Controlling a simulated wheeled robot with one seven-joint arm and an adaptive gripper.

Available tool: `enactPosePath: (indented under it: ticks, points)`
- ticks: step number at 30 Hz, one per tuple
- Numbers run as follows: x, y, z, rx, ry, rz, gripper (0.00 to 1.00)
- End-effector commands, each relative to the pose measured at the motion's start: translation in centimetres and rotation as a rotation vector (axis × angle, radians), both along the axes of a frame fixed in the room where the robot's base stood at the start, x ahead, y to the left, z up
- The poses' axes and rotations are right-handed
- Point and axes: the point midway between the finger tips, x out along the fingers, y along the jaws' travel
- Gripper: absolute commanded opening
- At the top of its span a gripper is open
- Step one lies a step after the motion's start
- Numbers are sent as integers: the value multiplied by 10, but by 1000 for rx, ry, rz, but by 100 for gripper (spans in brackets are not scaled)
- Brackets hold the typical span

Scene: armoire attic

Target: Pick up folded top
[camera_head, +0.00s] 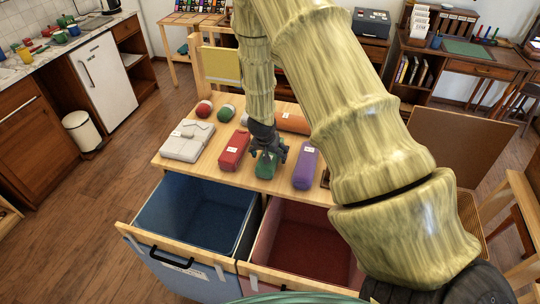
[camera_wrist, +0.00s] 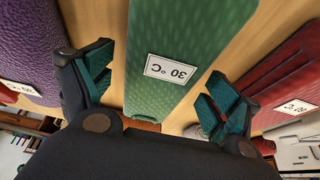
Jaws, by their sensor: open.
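A green folded cloth piece (camera_head: 265,170), likely the folded top, lies on the wooden table top, partly hidden by my gripper. In the wrist view the green piece (camera_wrist: 185,35) bears a white "30 °C" label and lies between my fingers. My gripper (camera_head: 268,154) points down over it. In the wrist view my gripper (camera_wrist: 160,92) is open, one finger on each side of the green piece, with nothing held. I cannot tell the exact height of the fingertips.
A red folded piece (camera_head: 235,151) and a purple one (camera_head: 305,166) lie close on either side. A white folded piece (camera_head: 188,140) lies at left; an orange roll (camera_head: 291,122) lies behind. Below stand an open blue bin (camera_head: 248,222) and a red bin (camera_head: 352,262).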

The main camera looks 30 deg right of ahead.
Motion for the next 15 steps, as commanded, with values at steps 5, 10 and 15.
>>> enactPosePath:
  ticks: [5,10,15]
  points:
    - [2,-2,-8,1,1,0,89]
    - [2,-2,-8,0,0,1,89]
    - [2,-2,-8,0,0,1,69]
